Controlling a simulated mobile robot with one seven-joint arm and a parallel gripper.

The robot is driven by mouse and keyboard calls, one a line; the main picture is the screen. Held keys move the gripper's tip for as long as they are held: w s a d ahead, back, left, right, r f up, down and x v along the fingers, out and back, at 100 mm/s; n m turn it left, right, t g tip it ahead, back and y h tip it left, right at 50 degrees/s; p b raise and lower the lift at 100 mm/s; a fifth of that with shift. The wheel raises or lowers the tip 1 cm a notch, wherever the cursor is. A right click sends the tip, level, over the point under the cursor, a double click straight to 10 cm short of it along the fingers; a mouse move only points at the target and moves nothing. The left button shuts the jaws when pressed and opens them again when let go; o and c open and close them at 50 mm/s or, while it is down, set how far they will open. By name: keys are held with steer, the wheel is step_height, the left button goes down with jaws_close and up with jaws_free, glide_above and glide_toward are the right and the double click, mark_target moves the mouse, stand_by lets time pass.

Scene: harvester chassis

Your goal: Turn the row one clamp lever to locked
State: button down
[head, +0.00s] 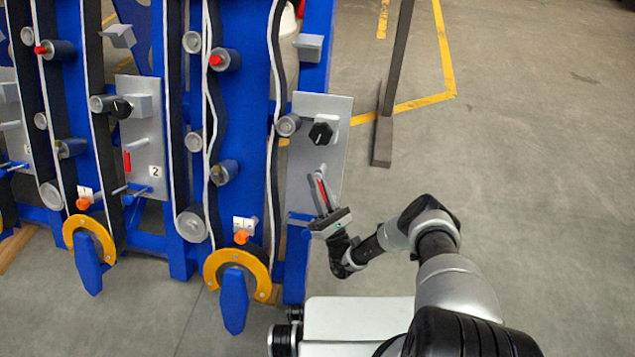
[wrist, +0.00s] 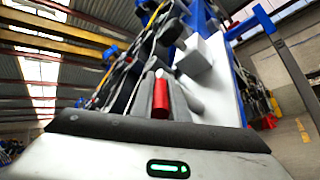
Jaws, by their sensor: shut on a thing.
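The red clamp lever (head: 323,188) is on the grey plate (head: 312,160) at the right end of the blue chassis. It points up along the plate, tilted slightly left. My gripper (head: 318,182) is in front of the plate with its fingers around the lever, shut on it. In the wrist view the red lever (wrist: 162,96) shows upright above the gripper's dark edge, beside a grey finger. The fingers hide part of the lever and its pivot. No number label is visible on this plate.
A black knob (head: 321,133) sits above the lever on the same plate. A second plate (head: 143,140) marked 2, with its own red lever (head: 127,161), is further left. Orange half-rings (head: 237,268) stick out at the lower front. A dark post (head: 390,100) stands on the right; floor beyond is clear.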

steer(key=c, duration=1.7)
jaws_free()
steer(key=shift+d, duration=0.1)
